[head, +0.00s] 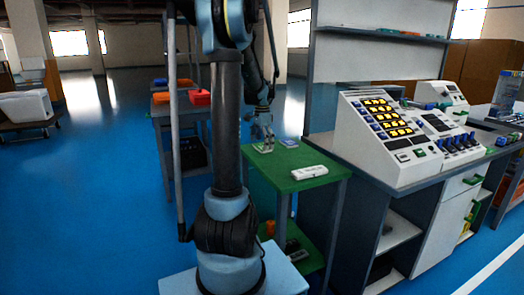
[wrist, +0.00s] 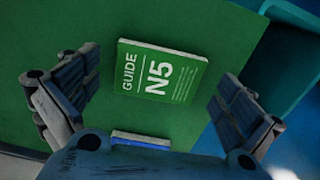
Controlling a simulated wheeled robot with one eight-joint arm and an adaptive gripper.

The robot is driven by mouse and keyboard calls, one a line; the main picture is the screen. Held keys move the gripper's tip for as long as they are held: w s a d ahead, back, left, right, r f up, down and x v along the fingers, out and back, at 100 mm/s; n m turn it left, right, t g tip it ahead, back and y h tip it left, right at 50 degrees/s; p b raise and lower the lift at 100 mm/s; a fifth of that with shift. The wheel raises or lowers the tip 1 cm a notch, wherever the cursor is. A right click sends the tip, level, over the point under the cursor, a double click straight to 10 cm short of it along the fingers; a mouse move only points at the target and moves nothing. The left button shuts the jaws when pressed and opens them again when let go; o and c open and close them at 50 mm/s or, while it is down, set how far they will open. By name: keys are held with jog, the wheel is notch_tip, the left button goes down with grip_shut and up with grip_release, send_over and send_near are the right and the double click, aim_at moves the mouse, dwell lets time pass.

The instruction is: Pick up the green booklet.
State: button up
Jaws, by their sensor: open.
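The green booklet (wrist: 182,68) lies flat on the green tabletop (wrist: 60,25) in the wrist view, its cover marked "GUIDE N5" in white. My gripper (wrist: 156,78) is open, with one finger to the left of the booklet and one to the right. Neither finger appears to touch it, and nothing is held. In the head view my gripper (head: 263,136) hangs low over the far left part of the green table (head: 270,170). The booklet is small there and hard to separate from the fingers.
A blue and white item (wrist: 140,139) lies just below the booklet in the wrist view. A white device (head: 310,172) lies on the near part of the table. A sloped control console (head: 385,135) stands on the grey bench to the right. Open blue floor lies left.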

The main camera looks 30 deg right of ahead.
jog(key=shift+c, duration=0.2)
jog(key=c, duration=1.1)
